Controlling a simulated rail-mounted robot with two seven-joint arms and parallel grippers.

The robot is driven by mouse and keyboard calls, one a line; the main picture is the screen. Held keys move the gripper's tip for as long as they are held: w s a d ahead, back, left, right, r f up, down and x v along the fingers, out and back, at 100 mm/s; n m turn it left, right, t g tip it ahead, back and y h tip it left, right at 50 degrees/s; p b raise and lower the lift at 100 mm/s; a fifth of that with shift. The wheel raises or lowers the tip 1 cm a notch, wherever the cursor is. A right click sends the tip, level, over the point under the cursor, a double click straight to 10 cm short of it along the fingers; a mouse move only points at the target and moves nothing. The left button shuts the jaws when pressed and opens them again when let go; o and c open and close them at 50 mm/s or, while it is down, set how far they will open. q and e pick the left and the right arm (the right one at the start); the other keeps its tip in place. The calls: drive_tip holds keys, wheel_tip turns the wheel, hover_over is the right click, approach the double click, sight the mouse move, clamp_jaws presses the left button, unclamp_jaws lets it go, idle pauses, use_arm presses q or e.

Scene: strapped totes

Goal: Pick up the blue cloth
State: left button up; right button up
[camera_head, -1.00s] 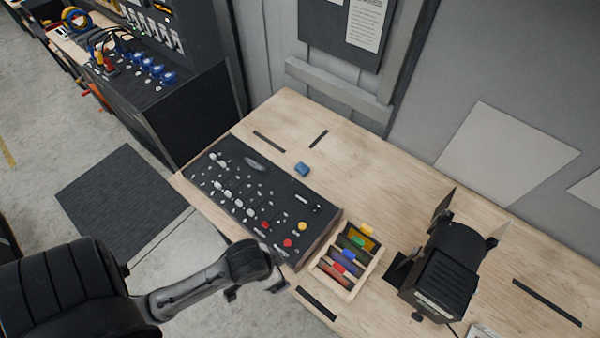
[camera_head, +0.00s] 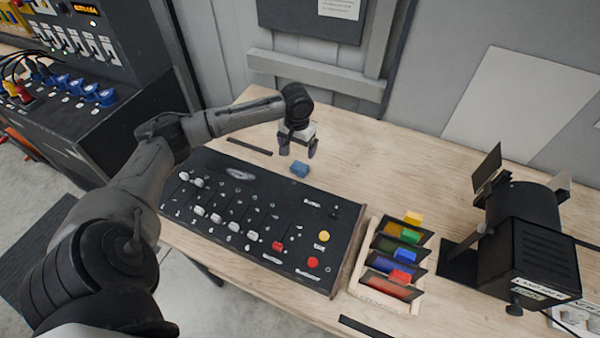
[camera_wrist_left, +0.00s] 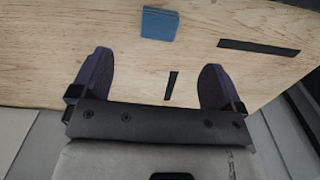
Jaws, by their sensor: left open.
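The blue cloth (camera_head: 300,169) is a small folded block on the wooden table, just behind the black control panel. It also shows in the left wrist view (camera_wrist_left: 160,24), at the top, beyond the fingertips. My left gripper (camera_head: 298,153) hangs over the table just behind the cloth, its fingers pointing down. In the left wrist view its two dark fingers (camera_wrist_left: 158,62) stand wide apart with nothing between them, and the cloth is apart from them. My right gripper is not in view.
The black control panel (camera_head: 255,225) with sliders and buttons lies in front of the cloth. A wooden rack of coloured filters (camera_head: 390,268) and a black lamp (camera_head: 530,235) stand to the right. Black strips mark the table (camera_head: 410,165). Bare tabletop lies right of the cloth.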

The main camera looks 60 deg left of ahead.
sight(297, 170)
use_arm(q)
wheel_tip(297, 170, down, 12)
drive_tip(key=shift+s+f+b, duration=0.1)
drive_tip(key=shift+s+b, duration=0.05)
drive_tip(key=shift+b, duration=0.45)
drive_tip(key=c, duration=1)
